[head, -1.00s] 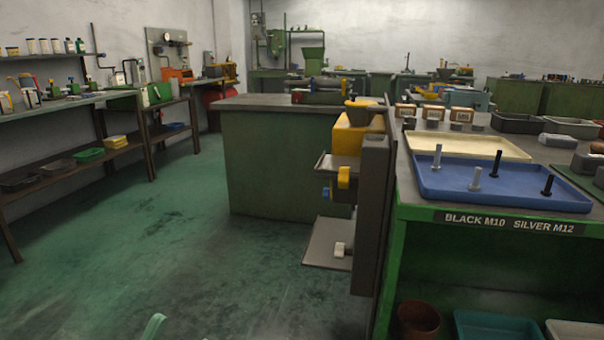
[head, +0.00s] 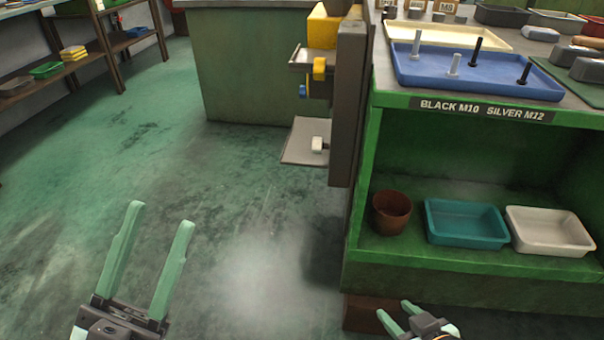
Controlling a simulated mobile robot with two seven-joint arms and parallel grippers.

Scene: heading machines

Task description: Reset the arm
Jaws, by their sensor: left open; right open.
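My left gripper (head: 152,260) is at the lower left of the head view, over the green floor. Its two pale green fingers point up the picture, spread apart with nothing between them. My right gripper (head: 398,318) is at the bottom edge, right of the middle, in front of the green workbench's lower front. Its pale green fingers are apart and empty. Part of it is cut off by the picture edge. Neither gripper touches anything that I can see.
The green workbench (head: 390,101) stands at right with a blue tray (head: 420,78) of upright bolts on top. Its lower shelf holds a brown pot (head: 392,211), a teal bin (head: 466,222) and a white bin (head: 549,231). A grey machine column (head: 348,105) stands left of it. The left floor is clear.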

